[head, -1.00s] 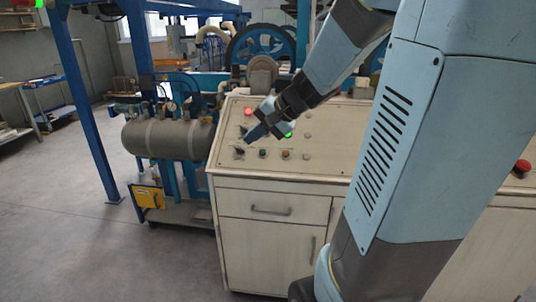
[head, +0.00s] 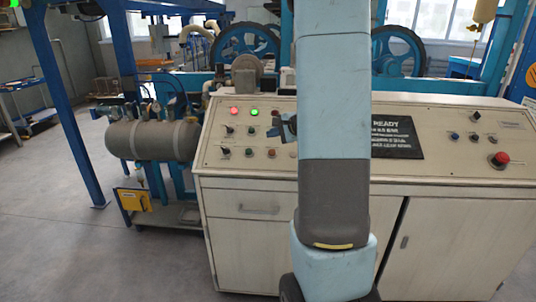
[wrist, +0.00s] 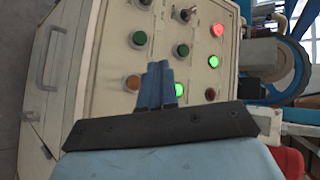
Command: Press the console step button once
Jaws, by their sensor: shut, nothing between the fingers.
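The console (head: 350,179) has a sloped, cream panel with several buttons and knobs on its left part. In the head view, a green button (head: 248,152) and an orange-red button (head: 271,153) sit in the lower row. The wrist view shows a green button (wrist: 139,38) and an orange button (wrist: 132,83) on the panel. No label marks which one is the step button. My gripper (wrist: 160,68) has blue fingers shut together, empty, over the panel. In the head view, my arm hides most of my gripper (head: 285,128). I cannot tell whether it touches the panel.
A lit red lamp (head: 234,111) and a lit green lamp (head: 254,112) stand above the knobs. A black display (head: 397,138) reads READY. A red mushroom button (head: 499,160) is at the right. A grey tank (head: 155,139) stands left of the console.

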